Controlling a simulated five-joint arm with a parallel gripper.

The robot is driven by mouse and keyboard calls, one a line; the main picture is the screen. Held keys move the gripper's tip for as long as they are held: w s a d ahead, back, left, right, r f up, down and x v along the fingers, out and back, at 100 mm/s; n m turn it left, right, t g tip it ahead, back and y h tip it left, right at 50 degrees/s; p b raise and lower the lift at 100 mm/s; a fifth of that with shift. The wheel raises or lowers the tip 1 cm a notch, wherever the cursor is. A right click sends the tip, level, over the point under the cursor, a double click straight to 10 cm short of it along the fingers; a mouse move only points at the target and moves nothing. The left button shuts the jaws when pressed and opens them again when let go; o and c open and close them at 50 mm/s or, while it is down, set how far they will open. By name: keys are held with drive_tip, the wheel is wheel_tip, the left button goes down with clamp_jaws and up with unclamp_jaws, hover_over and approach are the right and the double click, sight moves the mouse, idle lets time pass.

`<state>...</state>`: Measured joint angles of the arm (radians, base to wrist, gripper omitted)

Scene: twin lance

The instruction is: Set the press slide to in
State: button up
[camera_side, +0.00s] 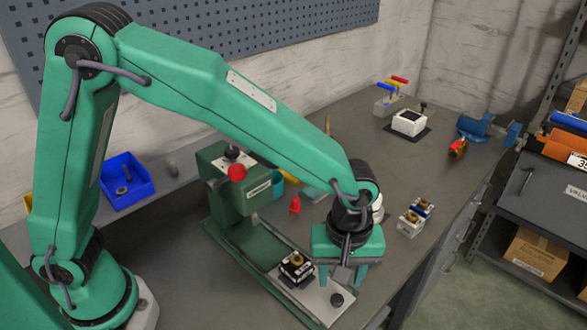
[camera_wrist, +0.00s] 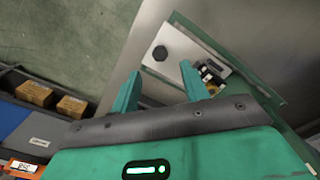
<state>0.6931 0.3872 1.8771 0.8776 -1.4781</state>
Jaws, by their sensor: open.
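The press (camera_side: 222,190) is a green machine with a red ball handle on the bench. Its slide (camera_side: 318,305), a light metal plate on a green base, extends toward the bench's front edge, clear of the press head. The slide bears a dark fixture (camera_side: 296,268) with a brass-coloured part, and a black knob (camera_side: 336,299) at its outer end. My gripper (camera_side: 342,278) is open and empty above this outer end. In the wrist view, the fingers of my gripper (camera_wrist: 158,84) are apart; the black knob (camera_wrist: 160,53) shows beyond the gap between them, and the fixture (camera_wrist: 212,73) is beside the right finger.
A blue bin (camera_side: 126,182) stands left of the press. A red piece (camera_side: 295,205) and a small white block with parts (camera_side: 414,217) stand behind my gripper. A white box (camera_side: 408,123) and a blue vise (camera_side: 483,128) are farther back. The bench edge is close on the right.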

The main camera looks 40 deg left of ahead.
sight(337, 298)
drive_tip(key=shift+f, duration=3.15)
clamp_jaws()
